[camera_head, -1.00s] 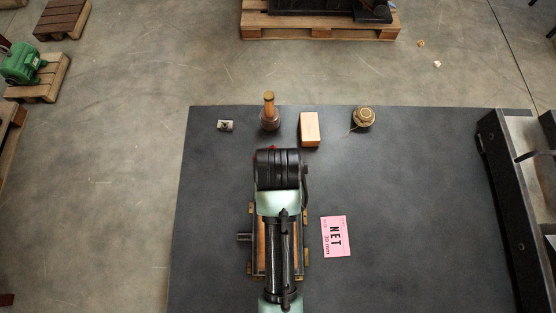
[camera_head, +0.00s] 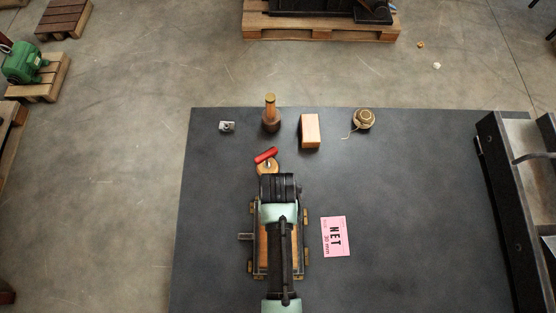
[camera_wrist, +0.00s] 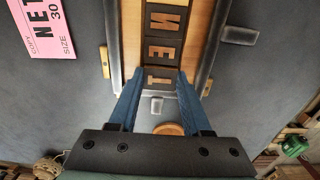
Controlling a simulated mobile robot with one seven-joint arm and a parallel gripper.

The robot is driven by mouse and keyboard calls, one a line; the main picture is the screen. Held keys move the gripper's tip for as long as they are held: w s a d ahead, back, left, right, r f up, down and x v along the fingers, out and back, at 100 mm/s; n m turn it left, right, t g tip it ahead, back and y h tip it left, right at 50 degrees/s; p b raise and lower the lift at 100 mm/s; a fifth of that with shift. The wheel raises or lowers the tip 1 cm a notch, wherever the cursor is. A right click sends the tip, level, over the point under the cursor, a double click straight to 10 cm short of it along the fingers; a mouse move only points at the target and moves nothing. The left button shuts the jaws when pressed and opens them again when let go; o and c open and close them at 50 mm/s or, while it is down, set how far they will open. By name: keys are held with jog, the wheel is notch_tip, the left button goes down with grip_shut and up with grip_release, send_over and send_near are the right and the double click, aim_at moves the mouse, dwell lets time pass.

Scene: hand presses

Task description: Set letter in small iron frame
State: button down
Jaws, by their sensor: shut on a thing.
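The small iron frame (camera_wrist: 209,55) lies on the dark table around a wooden strip and a column of dark letter blocks. An N block (camera_wrist: 168,19) and an E block (camera_wrist: 161,48) lie in line in it, at the top of the wrist view. My gripper (camera_wrist: 159,74) has its blue fingers shut on the T block (camera_wrist: 158,80), which is in line after the E at the frame's near end. I cannot tell whether the T is fully seated. In the head view my arm hides the letters and fingers; the frame's edge (camera_head: 304,240) shows beside it.
The pink NET card (camera_head: 334,236) lies right of the frame. A red-handled round wooden tool (camera_head: 267,160) stands just behind my wrist.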

jog(key=shift+s+f+b, duration=0.3)
jog(key=shift+s+f, duration=0.1)
jog(key=shift+f, duration=0.35)
jog(key=shift+c, duration=1.8)
grip_release()
jog(key=shift+s, duration=0.1)
notch_tip(320, 180, up, 13)
jog(key=w, duration=0.1)
jog(key=w+r+t, duration=0.9)
jog(key=w+r, duration=0.8)
jog(key=w+r+t, duration=0.3)
jog(key=r, duration=0.5)
jog(key=w+r+t, duration=0.2)
jog(key=r+t, duration=0.1)
jog(key=r, duration=0.6)
jog(key=s+r+t, duration=0.4)
jog(key=r, duration=0.6)
jog(key=s+r+t, duration=0.4)
jog(key=r, duration=0.7)
jog(key=s+r+t, duration=0.4)
jog(key=r, duration=0.7)
jog(key=shift+s, duration=0.2)
jog(key=shift+d, duration=0.1)
